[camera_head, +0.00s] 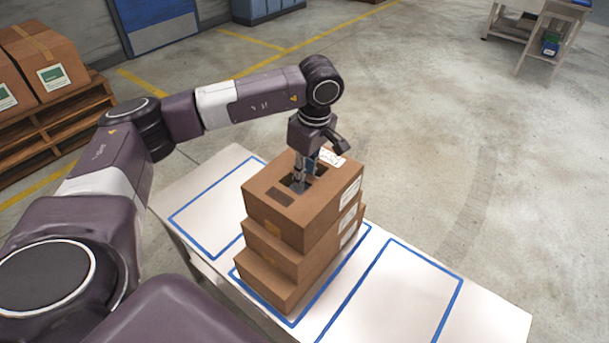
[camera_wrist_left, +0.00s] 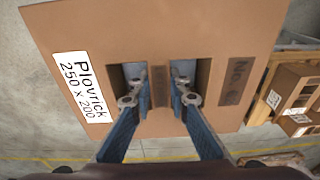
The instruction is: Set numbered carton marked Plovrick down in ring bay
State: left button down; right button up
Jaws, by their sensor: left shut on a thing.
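The carton marked Plovrick (camera_wrist_left: 215,40) fills the left wrist view, with a white label reading "Plovrick 250 x 200" and a dark number patch. In the head view it is the top brown carton (camera_head: 272,220) of a stack of three. My left gripper (camera_head: 302,180) is shut on the strip between the two slots in its top; its fingers (camera_wrist_left: 160,95) go into both slots. The carton sits slightly askew over the middle carton (camera_head: 270,252) and bottom carton (camera_head: 262,283); whether it touches is unclear. My right gripper is out of view. No ring mark is visible.
The white table (camera_head: 487,318) has blue-outlined bays. The left bay (camera_head: 205,212) and right bay (camera_head: 405,295) look empty; the stack stands in the middle one. A pallet with cartons (camera_head: 45,62) is at left, a workbench (camera_head: 540,30) at far right.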

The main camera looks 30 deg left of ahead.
pick_arm(q)
jog(key=shift+f, duration=0.25)
jog(key=c, duration=1.8)
grip_release()
jog(key=shift+o, duration=0.2)
